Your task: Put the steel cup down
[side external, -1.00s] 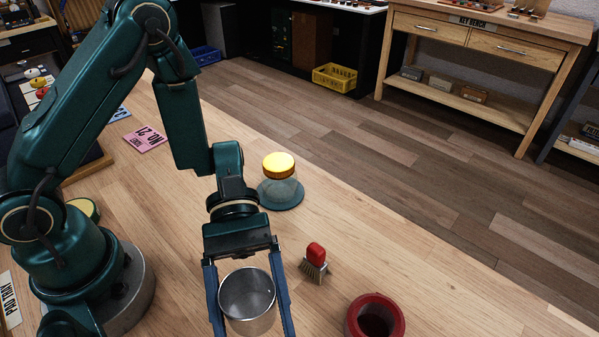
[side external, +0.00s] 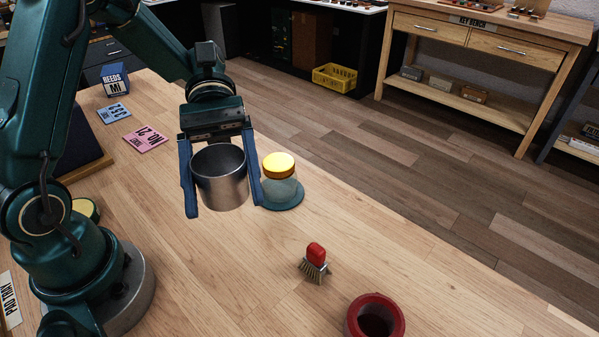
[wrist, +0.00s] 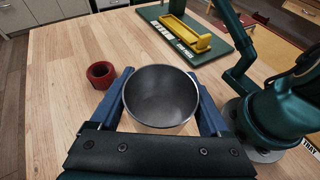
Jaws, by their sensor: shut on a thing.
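The steel cup (side external: 220,180) is upright between the two blue fingers of my gripper (side external: 221,188) in the side view. My gripper is shut on it, one finger on each side. The cup appears held above the wooden bench top, left of the yellow-lidded jar. In the wrist view the steel cup (wrist: 160,97) shows its open, empty-looking mouth between the fingers of my gripper (wrist: 160,105). Its underside and the surface below it are hidden there.
Pink (side external: 145,139) and blue (side external: 113,113) cards lie behind. The bench middle (side external: 210,270) is clear.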

